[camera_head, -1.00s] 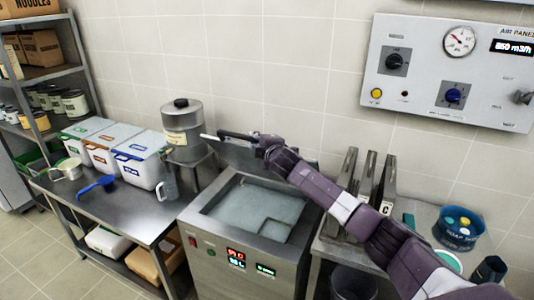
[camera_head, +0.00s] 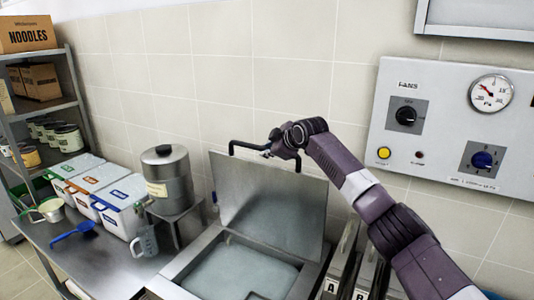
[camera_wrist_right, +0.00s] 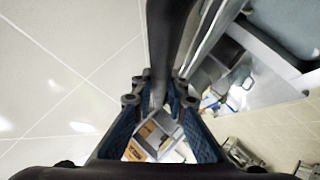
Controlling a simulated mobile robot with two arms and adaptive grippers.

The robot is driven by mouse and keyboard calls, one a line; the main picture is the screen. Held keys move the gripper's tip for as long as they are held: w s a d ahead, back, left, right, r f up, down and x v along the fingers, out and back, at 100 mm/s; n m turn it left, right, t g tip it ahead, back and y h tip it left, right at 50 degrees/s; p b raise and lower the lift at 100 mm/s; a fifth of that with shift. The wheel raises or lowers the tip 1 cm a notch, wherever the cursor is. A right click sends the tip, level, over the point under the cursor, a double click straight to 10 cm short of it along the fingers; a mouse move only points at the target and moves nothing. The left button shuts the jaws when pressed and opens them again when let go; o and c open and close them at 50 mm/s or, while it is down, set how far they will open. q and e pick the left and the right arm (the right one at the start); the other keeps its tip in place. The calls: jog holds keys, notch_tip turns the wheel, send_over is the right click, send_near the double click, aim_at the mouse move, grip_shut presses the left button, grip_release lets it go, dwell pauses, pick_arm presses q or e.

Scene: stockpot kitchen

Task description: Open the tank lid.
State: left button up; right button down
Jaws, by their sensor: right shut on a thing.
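The tank lid (camera_head: 270,205) is a flat metal panel raised steeply at the back of the tank (camera_head: 240,268). A dark bar handle (camera_head: 243,146) runs along its top edge. My right gripper (camera_head: 275,146) is shut on this handle at about its middle. In the right wrist view the dark handle (camera_wrist_right: 163,40) passes between the fingers of my gripper (camera_wrist_right: 158,100). The tank's opening shows grey-blue liquid or surface inside. My left gripper is not in view.
A steel table on the left holds white bins (camera_head: 118,205), a blue scoop (camera_head: 75,232) and a clear jug (camera_head: 145,241). A metal canister (camera_head: 168,178) stands beside the lid. A control panel (camera_head: 445,130) is on the wall at right. Upright metal racks stand right of the tank.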

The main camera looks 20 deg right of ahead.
jog(key=shift+d+f, duration=0.25)
jog(key=shift+f, duration=0.3)
jog(key=c, duration=1.9)
grip_release()
jog(key=shift+c, duration=0.2)
jog(key=shift+o, duration=0.3)
jog(key=shift+w, duration=0.2)
jog(key=shift+r, duration=0.1)
jog(key=shift+r, duration=0.2)
jog(key=v, duration=1.2)
jog(key=shift+w+d+r, duration=0.1)
